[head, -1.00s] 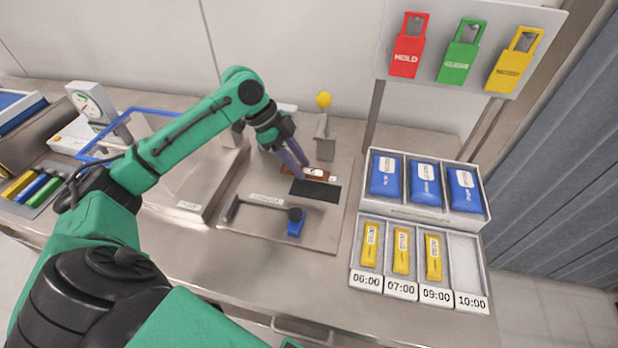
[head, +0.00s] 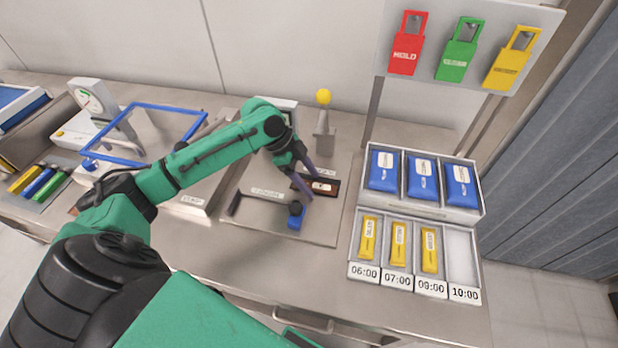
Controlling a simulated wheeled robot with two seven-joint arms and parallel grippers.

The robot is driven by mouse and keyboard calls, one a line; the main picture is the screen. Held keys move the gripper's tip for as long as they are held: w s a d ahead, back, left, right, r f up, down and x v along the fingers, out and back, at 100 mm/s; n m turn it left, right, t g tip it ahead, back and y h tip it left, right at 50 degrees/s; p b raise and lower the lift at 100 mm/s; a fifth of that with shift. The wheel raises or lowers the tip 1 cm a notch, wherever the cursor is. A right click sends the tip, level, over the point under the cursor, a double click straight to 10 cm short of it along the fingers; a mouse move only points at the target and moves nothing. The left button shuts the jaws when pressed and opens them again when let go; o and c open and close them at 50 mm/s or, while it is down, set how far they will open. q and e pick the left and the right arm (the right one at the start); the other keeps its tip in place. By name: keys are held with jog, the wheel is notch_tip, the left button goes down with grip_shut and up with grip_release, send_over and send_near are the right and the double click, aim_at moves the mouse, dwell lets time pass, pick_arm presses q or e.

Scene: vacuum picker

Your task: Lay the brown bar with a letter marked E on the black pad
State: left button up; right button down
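The brown bar (head: 323,187) with a white label lies at the black pad (head: 335,190), within its dark outline. The letter is too small to read. My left gripper (head: 314,187) is over the bar's left part, its two fingers spread to the far and near sides of it. The fingers look wider apart than the bar, so the gripper appears open. The fingers hide the left end of the bar and pad. My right gripper is not in view.
A post with a yellow ball (head: 323,97) is behind. A tray of blue packs and yellow bars (head: 472,250) is at the right. A blue frame (head: 150,106) is at the left.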

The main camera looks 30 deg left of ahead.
pick_arm(q)
jog(key=shift+r, duration=0.1)
jog(key=b+v, duration=0.1)
jog(key=v, duration=1.1)
jog(key=shift+b, duration=0.3)
